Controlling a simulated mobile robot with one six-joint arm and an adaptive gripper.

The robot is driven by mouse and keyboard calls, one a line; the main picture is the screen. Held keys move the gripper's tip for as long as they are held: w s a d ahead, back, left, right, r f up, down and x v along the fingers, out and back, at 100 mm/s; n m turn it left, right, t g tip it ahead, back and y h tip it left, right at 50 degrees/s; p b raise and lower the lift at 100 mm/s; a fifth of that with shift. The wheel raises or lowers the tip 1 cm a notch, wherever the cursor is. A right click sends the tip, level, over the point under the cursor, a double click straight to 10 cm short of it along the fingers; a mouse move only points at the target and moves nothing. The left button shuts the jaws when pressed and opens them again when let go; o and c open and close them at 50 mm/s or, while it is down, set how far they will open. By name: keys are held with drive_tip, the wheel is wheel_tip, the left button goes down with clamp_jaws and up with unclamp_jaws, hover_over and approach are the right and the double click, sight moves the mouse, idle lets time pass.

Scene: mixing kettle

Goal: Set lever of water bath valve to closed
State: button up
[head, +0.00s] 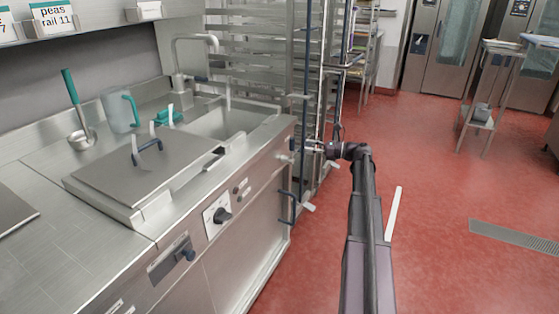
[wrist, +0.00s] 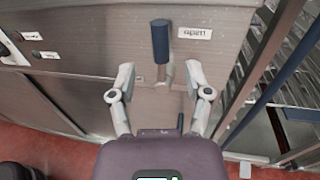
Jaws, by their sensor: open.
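In the wrist view, a lever with a dark blue grip (wrist: 160,42) and a bare metal stem stands out from a steel panel. A white label (wrist: 194,33) beside the grip appears upside down and seems to read "open". My gripper (wrist: 157,80) is open. Its two fingers stand on either side of the lever's stem, with gaps visible; I cannot tell the depth between them. In the head view, my gripper (head: 314,146) is at the right end of the steel kettle unit (head: 235,270), near its upper front corner. The lever is too small to make out clearly there.
A tall steel rack (head: 262,50) stands close behind my gripper. The red floor (head: 440,200) to the right is mostly clear.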

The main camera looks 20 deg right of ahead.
sight(292, 148)
drive_tip(key=shift+x, duration=3.3)
drive_tip(key=shift+w, duration=0.1)
drive_tip(key=shift+a, duration=0.1)
clamp_jaws()
